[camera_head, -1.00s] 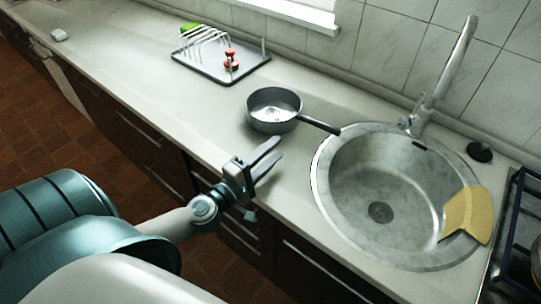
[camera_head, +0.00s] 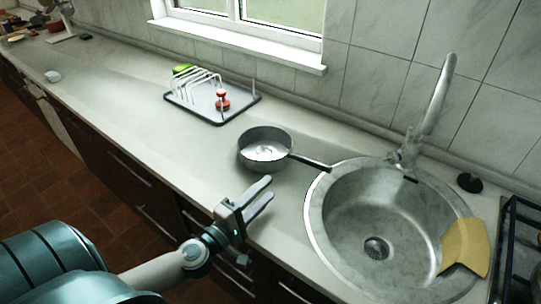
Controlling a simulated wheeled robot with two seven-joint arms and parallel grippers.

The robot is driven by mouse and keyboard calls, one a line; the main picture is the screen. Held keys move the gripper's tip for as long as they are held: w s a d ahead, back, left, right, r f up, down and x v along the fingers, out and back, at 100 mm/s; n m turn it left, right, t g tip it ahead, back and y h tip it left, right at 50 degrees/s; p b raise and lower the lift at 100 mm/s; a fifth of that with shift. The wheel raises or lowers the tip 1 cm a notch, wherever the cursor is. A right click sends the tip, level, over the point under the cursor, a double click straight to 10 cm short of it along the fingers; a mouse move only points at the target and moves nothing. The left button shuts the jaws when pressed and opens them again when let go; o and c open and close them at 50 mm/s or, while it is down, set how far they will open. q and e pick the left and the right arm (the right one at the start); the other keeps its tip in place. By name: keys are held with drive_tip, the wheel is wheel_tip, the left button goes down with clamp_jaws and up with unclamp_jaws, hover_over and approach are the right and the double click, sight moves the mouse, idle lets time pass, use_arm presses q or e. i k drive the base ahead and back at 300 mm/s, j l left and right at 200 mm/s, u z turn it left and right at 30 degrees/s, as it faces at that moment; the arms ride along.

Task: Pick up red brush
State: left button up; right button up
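The red brush (camera_head: 222,101) is a small red piece with a narrow waist. It stands on the dish rack's tray (camera_head: 201,117), at the front right of the white wires. My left gripper (camera_head: 265,194) is over the front edge of the counter, below the pan in the picture. Its two fingers are apart with nothing between them, and it is well away from the brush. My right gripper is not in view.
A grey pan (camera_head: 265,150) stands between my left gripper and the rack, its handle pointing right toward the sink (camera_head: 318,215). A yellow cloth (camera_head: 464,248) lies over the sink rim. A green sponge (camera_head: 182,69) is at the rack's back. The counter left of the rack is mostly clear.

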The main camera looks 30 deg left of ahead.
sight(221, 94)
drive_tip(key=u, duration=1.35)
